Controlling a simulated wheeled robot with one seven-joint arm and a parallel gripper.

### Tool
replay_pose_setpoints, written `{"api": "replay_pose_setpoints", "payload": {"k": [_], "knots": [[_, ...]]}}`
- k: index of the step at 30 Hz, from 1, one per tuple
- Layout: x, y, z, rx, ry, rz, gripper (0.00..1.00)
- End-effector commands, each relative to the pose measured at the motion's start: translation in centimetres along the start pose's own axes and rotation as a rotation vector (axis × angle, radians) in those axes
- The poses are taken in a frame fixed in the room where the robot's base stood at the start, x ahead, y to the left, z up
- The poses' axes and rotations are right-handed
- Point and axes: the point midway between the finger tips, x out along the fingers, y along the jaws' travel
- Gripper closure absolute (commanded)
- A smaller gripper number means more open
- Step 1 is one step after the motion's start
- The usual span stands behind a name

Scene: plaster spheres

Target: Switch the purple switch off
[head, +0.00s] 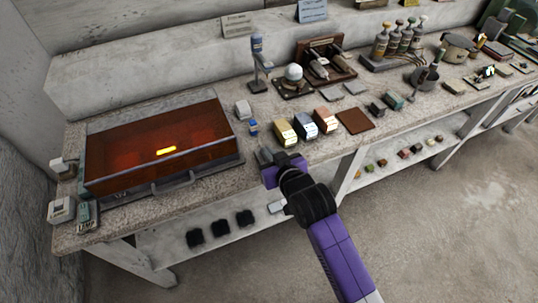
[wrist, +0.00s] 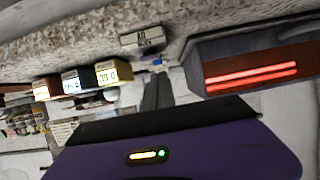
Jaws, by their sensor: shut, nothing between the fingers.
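The clear purple surfaces are my own arm and gripper body. My gripper (head: 264,156) is at the front edge of the workbench, between the orange-lidded heater box and the small display boxes. In the wrist view its dark fingers (wrist: 157,90) are together with nothing held. A small grey box (wrist: 142,38) with dark markings shows just beyond the fingers in the wrist view; I cannot tell what it is.
The heater box (head: 120,150) glows inside; its glow shows red in the wrist view (wrist: 250,75). Gold (head: 285,133), silver-blue (head: 305,126) and copper (head: 325,120) display boxes stand right of my gripper. Small devices (head: 62,210) sit at the bench's left end. Several black blocks lie on the lower shelf.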

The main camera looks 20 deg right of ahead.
Motion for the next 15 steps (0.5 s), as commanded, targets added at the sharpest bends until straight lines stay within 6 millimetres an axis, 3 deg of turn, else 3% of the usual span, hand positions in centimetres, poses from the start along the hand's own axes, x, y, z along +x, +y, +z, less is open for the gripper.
{"api": "replay_pose_setpoints", "payload": {"k": [6,15], "knots": [[0.34,0.00,1.33,0.000,0.001,0.000,1.00],[0.37,0.01,1.45,0.000,0.002,0.000,1.00]]}}
